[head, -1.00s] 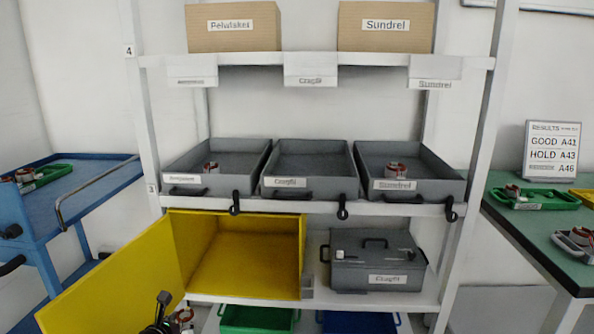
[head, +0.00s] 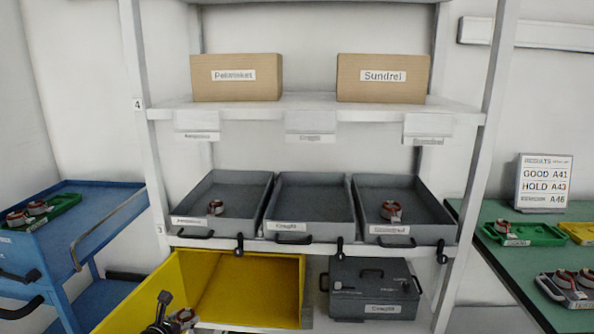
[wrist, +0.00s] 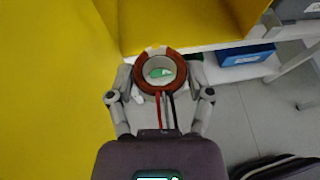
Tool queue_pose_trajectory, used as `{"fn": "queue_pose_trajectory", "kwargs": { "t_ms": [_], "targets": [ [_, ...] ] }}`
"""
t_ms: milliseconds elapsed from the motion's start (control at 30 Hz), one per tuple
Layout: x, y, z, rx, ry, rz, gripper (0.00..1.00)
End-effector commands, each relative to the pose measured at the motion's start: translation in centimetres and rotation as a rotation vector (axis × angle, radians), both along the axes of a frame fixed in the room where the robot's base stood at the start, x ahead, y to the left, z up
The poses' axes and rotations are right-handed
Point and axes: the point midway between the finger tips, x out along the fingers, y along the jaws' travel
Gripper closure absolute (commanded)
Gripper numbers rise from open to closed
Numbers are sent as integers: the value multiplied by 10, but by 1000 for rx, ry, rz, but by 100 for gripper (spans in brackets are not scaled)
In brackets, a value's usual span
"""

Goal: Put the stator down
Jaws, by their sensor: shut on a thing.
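My gripper (wrist: 160,82) is shut on a stator, a ring with a red-brown winding (wrist: 143,83) and red and black leads, in the wrist view. In the head view, the held stator (head: 184,316) and part of my gripper (head: 163,314) show at the bottom edge. They are in front of an open yellow box (head: 250,285) on the lower shelf. In the wrist view, the yellow box (wrist: 200,22) is ahead of the stator, with a yellow panel on the left. Other stators lie in the left grey tray (head: 240,190) and right grey tray (head: 430,205).
The middle grey tray (head: 310,200) is empty. A lidded grey case (head: 375,290) stands right of the yellow box. A blue trolley (head: 100,210) is at left. A green table (head: 500,260) with stators in trays and a results sign (head: 543,182) is at right.

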Motion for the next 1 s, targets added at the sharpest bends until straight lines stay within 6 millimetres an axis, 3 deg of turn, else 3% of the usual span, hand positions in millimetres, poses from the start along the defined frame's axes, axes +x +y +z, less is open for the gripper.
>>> {"fn": "queue_pose_trajectory", "kwargs": {
  "t_ms": [33, 1000],
  "targets": [
    [0, 0, 15, 0, 0, 0, 87],
    [1, -1, 150, -1, 0, -2, 87]
  ]
}}
